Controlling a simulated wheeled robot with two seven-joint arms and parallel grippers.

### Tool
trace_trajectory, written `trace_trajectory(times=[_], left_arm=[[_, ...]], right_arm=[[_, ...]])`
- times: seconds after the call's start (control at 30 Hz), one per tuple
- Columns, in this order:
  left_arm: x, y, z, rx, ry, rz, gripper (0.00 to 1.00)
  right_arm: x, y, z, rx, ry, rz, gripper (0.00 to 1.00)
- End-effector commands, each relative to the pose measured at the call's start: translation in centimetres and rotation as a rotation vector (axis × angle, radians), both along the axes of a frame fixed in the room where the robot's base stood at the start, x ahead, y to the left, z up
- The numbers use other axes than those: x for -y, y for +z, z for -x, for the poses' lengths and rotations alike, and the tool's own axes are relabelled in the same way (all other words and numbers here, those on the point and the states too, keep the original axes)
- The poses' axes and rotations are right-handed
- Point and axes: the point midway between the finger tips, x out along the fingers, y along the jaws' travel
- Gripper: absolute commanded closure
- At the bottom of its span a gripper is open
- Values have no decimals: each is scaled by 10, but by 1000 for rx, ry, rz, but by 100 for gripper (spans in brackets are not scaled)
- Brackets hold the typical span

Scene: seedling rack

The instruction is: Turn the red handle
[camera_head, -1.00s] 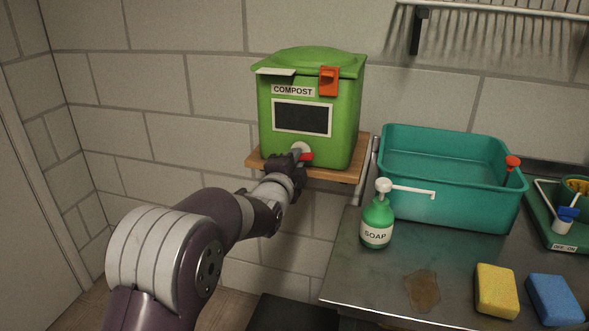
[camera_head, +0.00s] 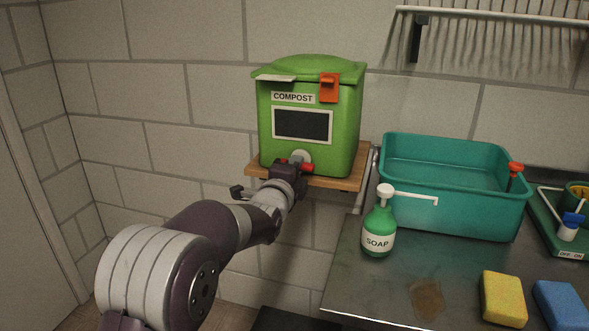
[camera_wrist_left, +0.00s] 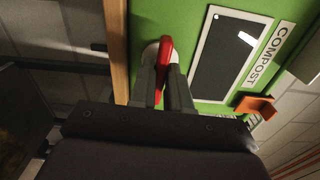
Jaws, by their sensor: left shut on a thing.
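The red handle (camera_head: 307,168) sits low on the front of the green compost bin (camera_head: 348,120), at a round white fitting (camera_head: 299,156). My left gripper (camera_head: 291,171) is at the handle, in front of the bin. In the left wrist view the red handle (camera_wrist_left: 165,58) lies between the two grey fingers of my left gripper (camera_wrist_left: 164,84), which are shut on it. The fingers hide part of the handle and of the fitting. My right gripper is in neither view.
The bin stands on a wooden shelf (camera_head: 352,180) against the block wall. To its right, a teal basin (camera_head: 450,205), a green soap bottle (camera_head: 378,233), a yellow sponge (camera_head: 502,300) and a blue sponge (camera_head: 561,303) are on the metal counter (camera_head: 375,283).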

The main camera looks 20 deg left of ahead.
Motion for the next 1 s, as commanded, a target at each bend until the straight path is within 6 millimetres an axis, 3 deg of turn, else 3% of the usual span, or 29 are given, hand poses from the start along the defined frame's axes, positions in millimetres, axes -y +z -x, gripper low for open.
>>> trace_trajectory(times=[0.07,0.1,0.13,0.17,0.43,0.57,0.9,1.0], left_arm=[[0,-3,0,-6,-1,0,100],[0,-3,0,-6,-1,0,73],[0,-3,0,-5,-1,0,64],[0,-3,0,-5,-1,0,62],[0,-1,1,-2,0,1,62],[0,0,13,-2,0,1,62],[-3,0,100,-2,0,0,62],[-4,0,115,-4,0,1,62]], right_arm=[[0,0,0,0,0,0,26],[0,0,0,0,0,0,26],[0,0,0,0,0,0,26],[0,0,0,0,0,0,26],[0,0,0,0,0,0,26],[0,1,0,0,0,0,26],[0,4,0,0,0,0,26],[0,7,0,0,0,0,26]])
